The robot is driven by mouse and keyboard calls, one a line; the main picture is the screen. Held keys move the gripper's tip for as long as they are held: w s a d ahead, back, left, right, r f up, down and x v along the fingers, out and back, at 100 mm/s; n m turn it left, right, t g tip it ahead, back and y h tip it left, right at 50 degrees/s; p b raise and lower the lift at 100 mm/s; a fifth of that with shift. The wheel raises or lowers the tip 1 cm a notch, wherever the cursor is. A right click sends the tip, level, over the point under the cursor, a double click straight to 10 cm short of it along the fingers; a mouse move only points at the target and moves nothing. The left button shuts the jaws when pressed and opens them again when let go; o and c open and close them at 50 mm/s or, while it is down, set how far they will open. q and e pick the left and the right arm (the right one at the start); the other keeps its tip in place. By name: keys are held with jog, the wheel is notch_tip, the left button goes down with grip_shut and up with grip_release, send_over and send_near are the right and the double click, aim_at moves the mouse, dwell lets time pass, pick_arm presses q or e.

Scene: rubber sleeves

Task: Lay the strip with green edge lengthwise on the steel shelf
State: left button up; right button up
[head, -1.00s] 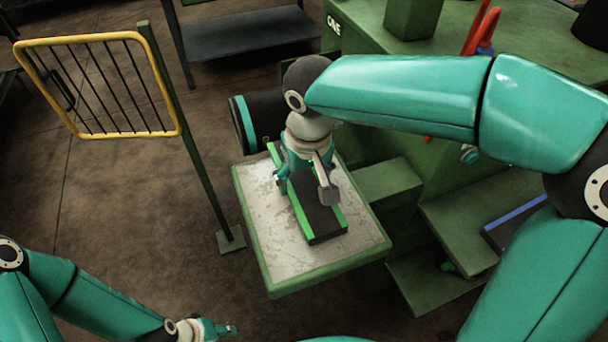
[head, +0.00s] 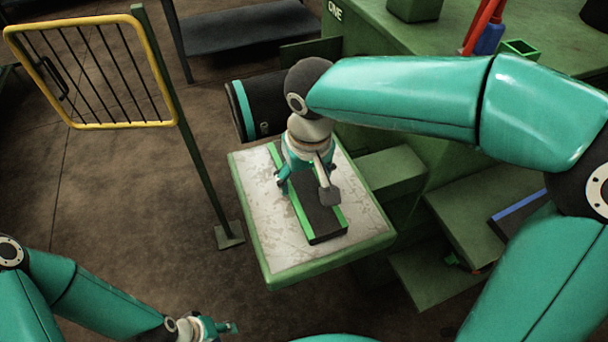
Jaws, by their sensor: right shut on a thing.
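The strip with green edge (head: 322,222) is black with bright green along its long sides. It is over the steel shelf (head: 262,225), which has a worn grey top and a green rim. The strip runs from the shelf's back toward its front right, roughly along its length. I cannot tell whether it touches the top or hovers just above it. My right gripper (head: 307,188) reaches down from above and is shut across the strip, hiding part of it. My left gripper (head: 225,328) is low at the bottom, apart from the shelf; its jaw opening is unclear.
A yellow-framed barred panel (head: 95,124) on a green post (head: 190,140) stands left of the shelf. A green bench (head: 450,40) with red and blue tools (head: 488,38) is behind my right arm. Green steps (head: 470,225) stand at right, with a blue-edged strip (head: 518,206).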

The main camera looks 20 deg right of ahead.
jog(key=shift+f, duration=0.1)
jog(key=o, duration=1.2)
jog(key=r, duration=0.4)
jog(key=s+r, duration=0.1)
jog(key=r, duration=0.6)
jog(key=shift+s+r, duration=0.4)
